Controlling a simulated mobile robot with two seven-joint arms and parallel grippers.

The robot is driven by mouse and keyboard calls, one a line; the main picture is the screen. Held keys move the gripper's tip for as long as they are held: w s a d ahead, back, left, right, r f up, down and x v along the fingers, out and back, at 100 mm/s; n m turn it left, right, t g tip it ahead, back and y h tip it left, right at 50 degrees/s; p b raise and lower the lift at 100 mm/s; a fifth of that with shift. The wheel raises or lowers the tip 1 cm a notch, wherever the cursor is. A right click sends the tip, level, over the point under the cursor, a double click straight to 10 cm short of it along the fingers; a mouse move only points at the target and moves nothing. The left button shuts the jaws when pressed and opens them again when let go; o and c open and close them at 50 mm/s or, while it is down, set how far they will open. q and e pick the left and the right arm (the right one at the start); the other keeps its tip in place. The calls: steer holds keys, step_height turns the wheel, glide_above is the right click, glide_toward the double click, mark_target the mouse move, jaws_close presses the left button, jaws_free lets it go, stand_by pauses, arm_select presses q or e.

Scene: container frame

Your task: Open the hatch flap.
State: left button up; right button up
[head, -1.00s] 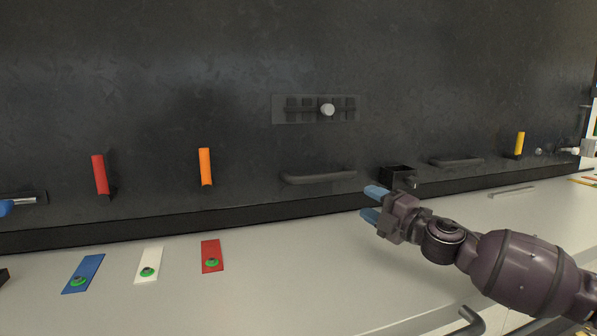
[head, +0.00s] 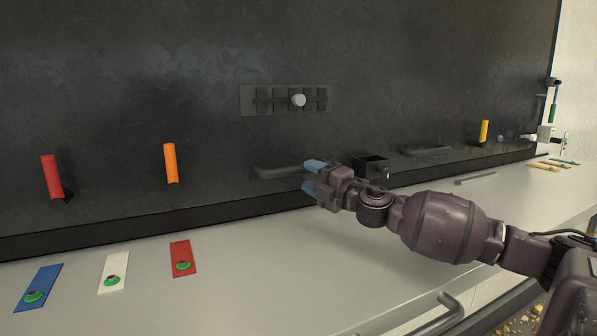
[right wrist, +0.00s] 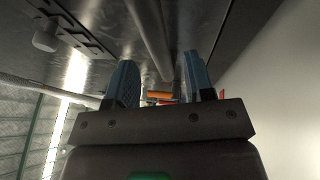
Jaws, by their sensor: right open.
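A dark upright panel (head: 200,60) carries a dark horizontal bar handle (head: 278,172) low in its middle. No flap outline can be told apart on the panel, so I cannot tell which part is the hatch flap. My right gripper (head: 311,176) is open, its blue fingers pointing left at the right end of this handle; the upper finger overlaps the handle end in the head view. In the right wrist view, the handle bar (right wrist: 149,38) runs ahead of and between the open, empty fingers (right wrist: 160,72). Contact cannot be told. My left gripper is out of view.
A black open box (head: 371,166) sits just behind my right wrist. A slotted plate with a white knob (head: 298,100) is above the handle. Orange (head: 171,163), red (head: 52,176) and yellow (head: 484,131) upright handles stand along the panel. The pale counter's middle (head: 270,265) is clear.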

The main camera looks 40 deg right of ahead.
mark_target(303, 172)
steer(key=shift+x, duration=2.25)
jaws_close()
